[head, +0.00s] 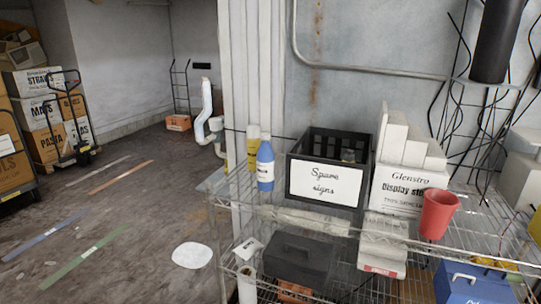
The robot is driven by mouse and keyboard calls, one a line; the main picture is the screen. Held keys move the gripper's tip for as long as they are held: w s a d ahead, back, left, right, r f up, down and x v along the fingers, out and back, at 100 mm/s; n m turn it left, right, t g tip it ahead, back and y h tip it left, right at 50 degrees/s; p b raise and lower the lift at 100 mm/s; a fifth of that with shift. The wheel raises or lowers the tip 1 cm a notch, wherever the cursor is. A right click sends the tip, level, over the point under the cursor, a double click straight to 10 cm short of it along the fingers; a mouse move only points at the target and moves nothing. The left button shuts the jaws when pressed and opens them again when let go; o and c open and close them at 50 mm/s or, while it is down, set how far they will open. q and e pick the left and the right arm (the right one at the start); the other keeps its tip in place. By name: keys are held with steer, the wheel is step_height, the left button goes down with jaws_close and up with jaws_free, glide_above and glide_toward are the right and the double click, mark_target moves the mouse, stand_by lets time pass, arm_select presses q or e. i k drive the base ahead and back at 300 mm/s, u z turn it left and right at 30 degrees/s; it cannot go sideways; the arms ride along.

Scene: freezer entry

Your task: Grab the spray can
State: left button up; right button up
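A blue bottle or can (265,168) with a pale top and white label stands upright near the left end of the wire shelf's top level. A yellow container (253,150) with a pale top stands just behind it, partly hidden. I cannot tell for sure which of these is the spray can. Neither of my grippers shows in this view, and nothing is seen touching either container.
A black crate (325,145) labelled "Spare signs", a white box (405,190) and a red cup (438,213) stand to the right on the wire shelf (480,208). Open floor (130,215) lies left.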

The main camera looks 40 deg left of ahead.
mark_target(252, 140)
steer(key=u, duration=3.15)
steer(key=i, duration=1.9)
steer(key=z, duration=2.85)
